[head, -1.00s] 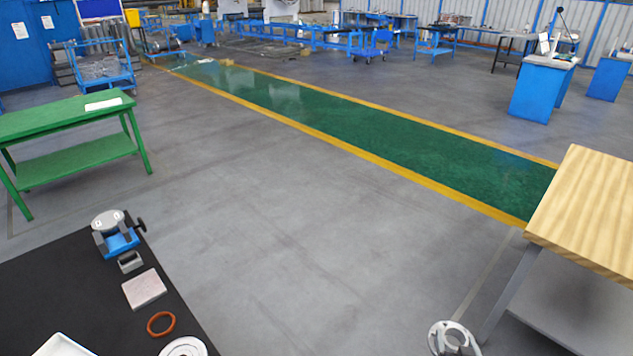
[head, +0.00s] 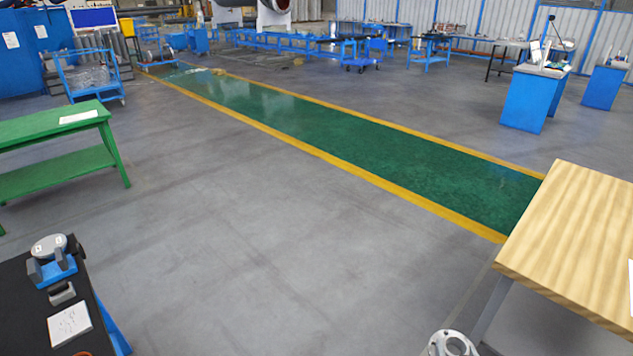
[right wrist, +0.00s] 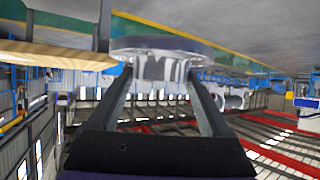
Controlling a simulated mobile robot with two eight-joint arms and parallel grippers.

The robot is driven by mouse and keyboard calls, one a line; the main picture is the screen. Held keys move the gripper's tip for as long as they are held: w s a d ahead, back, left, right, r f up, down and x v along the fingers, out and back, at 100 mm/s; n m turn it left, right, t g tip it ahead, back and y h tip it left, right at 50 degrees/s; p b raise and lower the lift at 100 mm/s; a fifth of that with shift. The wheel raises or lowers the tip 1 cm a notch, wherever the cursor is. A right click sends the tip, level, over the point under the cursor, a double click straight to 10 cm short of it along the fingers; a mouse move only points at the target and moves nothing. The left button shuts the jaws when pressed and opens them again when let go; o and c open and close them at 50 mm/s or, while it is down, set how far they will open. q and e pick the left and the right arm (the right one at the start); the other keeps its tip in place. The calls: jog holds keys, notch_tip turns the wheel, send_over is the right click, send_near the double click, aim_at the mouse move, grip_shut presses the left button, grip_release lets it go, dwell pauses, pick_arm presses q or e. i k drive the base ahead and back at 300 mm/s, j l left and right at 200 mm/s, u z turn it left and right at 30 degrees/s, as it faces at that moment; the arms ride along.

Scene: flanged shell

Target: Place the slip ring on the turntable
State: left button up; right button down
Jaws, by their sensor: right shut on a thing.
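A silver flanged ring, which I take as the slip ring (head: 437,341), shows at the bottom edge of the head view, right of centre. In the right wrist view its flange (right wrist: 150,44) lies across the tips of my right gripper (right wrist: 160,75). The two fingers are shut on the part below the flange and hold it up off any surface. A blue fixture with a round silver disc on top (head: 49,246) stands on the black table at the lower left; I cannot tell whether it is the turntable. My left gripper is not in view.
The black table (head: 22,305) also bears a small grey block (head: 61,293) and a pale square plate (head: 69,325). A wooden table (head: 570,240) stands at the right, close to the held ring. A green bench (head: 50,175) is at the left. Grey floor (head: 260,250) between is clear.

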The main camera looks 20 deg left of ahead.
aim_at(49, 244)
jog(key=i+l+u, duration=0.15)
jog(key=i+u, duration=0.2)
jog(key=i+l+u, duration=0.35)
jog(key=i+j+u, duration=0.1)
jog(key=i+u, duration=0.45)
jog(key=u, duration=0.15)
jog(key=i+u, duration=0.35)
jog(key=i+j+u, duration=0.1)
jog(key=i+u, duration=1.55)
jog(key=i+l+u, duration=0.15)
jog(key=i+u, duration=0.25)
jog(key=k, duration=0.05)
